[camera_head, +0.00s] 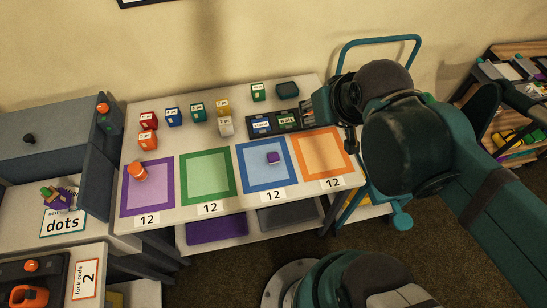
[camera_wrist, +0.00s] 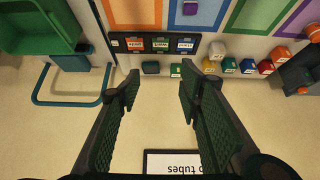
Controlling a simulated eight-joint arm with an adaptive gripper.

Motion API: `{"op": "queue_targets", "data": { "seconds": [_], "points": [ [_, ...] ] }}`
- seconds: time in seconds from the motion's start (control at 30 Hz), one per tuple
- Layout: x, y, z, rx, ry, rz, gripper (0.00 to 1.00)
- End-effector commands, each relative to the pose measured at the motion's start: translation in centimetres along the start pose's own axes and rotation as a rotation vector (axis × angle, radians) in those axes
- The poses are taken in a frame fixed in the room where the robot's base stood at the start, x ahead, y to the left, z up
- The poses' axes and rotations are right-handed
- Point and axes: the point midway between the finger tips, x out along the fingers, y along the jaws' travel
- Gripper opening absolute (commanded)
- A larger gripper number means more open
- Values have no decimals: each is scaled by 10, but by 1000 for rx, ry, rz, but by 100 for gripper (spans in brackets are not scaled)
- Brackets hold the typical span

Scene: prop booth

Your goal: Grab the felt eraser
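The likely felt eraser is a small dark green, rounded block (camera_head: 287,90) at the back edge of the white table, right of a green labelled cube. In the wrist view it shows as a dark block (camera_wrist: 150,67) between and beyond the fingertips. My gripper (camera_wrist: 158,90) is open, with nothing between its two ridged green fingers. In the head view my gripper (camera_head: 325,106) is at the table's back right, just right of the block and apart from it. Its fingers are mostly hidden there.
A black card holder (camera_head: 262,125) lies in front of the block; my gripper hides its right end. The green labelled cube (camera_head: 258,92) stands close to the block's left. Several other cubes stand farther left. A teal rail (camera_head: 375,42) rises behind, right of the table.

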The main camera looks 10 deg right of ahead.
Motion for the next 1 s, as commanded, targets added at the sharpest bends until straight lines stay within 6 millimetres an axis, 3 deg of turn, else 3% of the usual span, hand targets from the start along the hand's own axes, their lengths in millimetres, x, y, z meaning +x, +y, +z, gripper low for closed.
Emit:
{"op": "queue_targets", "data": {
  "seconds": [0.53, 1.0],
  "points": [
    [7, -3, -2, 47, -19, -3, 37],
    [47, -18, -6, 336, -139, 4, 37]
  ]
}}
